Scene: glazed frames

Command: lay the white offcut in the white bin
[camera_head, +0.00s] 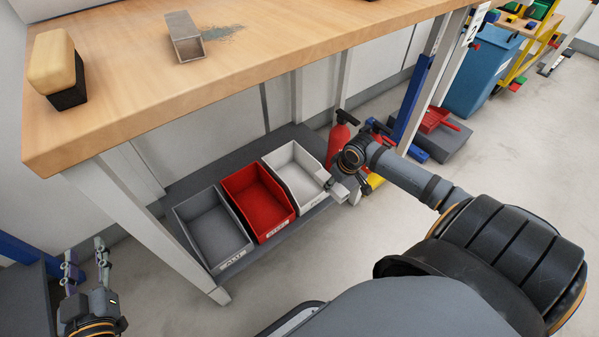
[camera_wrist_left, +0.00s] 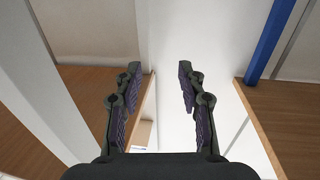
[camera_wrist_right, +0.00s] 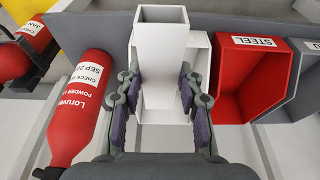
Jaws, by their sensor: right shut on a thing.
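The white offcut (camera_wrist_right: 161,48) is a hollow square tube held between the fingers of my right gripper (camera_wrist_right: 160,85), its open end pointing away from the wrist. In the head view my right gripper (camera_head: 345,188) is at the right front side of the white bin (camera_head: 297,172), and the offcut is hard to make out there. In the right wrist view the white bin (camera_wrist_right: 202,62) lies behind the offcut, which hides much of it. The bin's floor looks empty in the head view. My left gripper (camera_head: 85,258) is open and empty at lower left, away from the bins.
The red bin (camera_head: 258,200) and grey bin (camera_head: 212,228) stand beside the white one on a low shelf under the workbench (camera_head: 120,110). A fire extinguisher (camera_head: 338,138) stands close behind my right gripper. A wooden block brush (camera_head: 58,68) and a small metal box (camera_head: 184,38) are on the bench.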

